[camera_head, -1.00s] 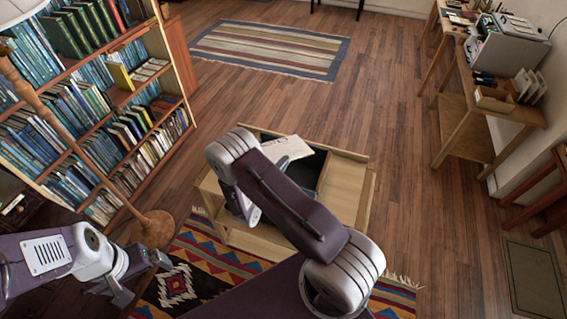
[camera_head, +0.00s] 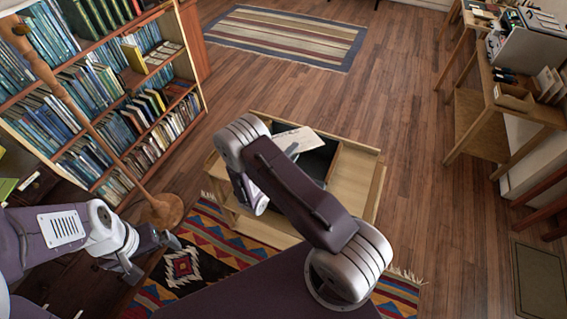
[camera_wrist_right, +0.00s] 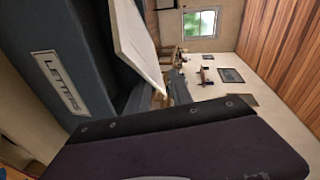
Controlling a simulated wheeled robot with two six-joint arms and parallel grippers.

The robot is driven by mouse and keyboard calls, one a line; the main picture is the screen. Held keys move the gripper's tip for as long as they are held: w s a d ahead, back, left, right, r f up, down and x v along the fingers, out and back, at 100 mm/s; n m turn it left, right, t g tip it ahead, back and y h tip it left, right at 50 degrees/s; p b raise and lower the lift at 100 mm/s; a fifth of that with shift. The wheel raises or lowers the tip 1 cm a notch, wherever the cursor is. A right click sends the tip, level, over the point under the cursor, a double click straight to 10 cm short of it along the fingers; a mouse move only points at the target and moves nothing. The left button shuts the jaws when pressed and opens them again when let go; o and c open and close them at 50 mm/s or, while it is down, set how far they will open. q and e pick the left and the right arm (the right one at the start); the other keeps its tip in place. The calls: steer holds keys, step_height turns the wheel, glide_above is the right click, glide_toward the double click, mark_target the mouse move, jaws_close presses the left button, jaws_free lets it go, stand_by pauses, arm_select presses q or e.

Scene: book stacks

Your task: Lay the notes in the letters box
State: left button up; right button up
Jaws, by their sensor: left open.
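The letters box (camera_head: 318,160) is a dark open box set in a light wooden stand. In the right wrist view it shows large at the left, with a "LETTERS" label (camera_wrist_right: 60,83) on its wall. The notes (camera_head: 297,137) are a pale, flat sheet or bundle, tilted at the box's far left part; the right wrist view shows their pale edge (camera_wrist_right: 140,45) beside the box opening. My right gripper (camera_head: 288,151) is at the notes, mostly hidden behind my arm; its grip is unclear. My left gripper (camera_head: 152,258) is open and empty above the patterned rug.
The wooden stand (camera_head: 358,185) surrounds the box. A full bookcase (camera_head: 130,110) and a floor lamp base (camera_head: 163,211) are at the left. A side table (camera_head: 490,110) stands at the right. The wooden floor beyond the stand is clear up to a striped rug (camera_head: 285,38).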

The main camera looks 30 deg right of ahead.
steer(key=b+v, duration=0.1)
steer(key=v, duration=1)
steer(key=s+d+m+g+y, duration=0.3)
steer(key=s+m+g+y, duration=0.75)
steer(key=m, duration=1.75)
steer(key=s+a+r+m+t+y, duration=0.1)
steer(key=a+r+m, duration=0.3)
steer(key=m, duration=1.3)
steer(key=shift+s+a+r+t+y, duration=0.2)
steer(key=shift+s+a+t+y, duration=0.05)
steer(key=shift+a+t+y, duration=0.6)
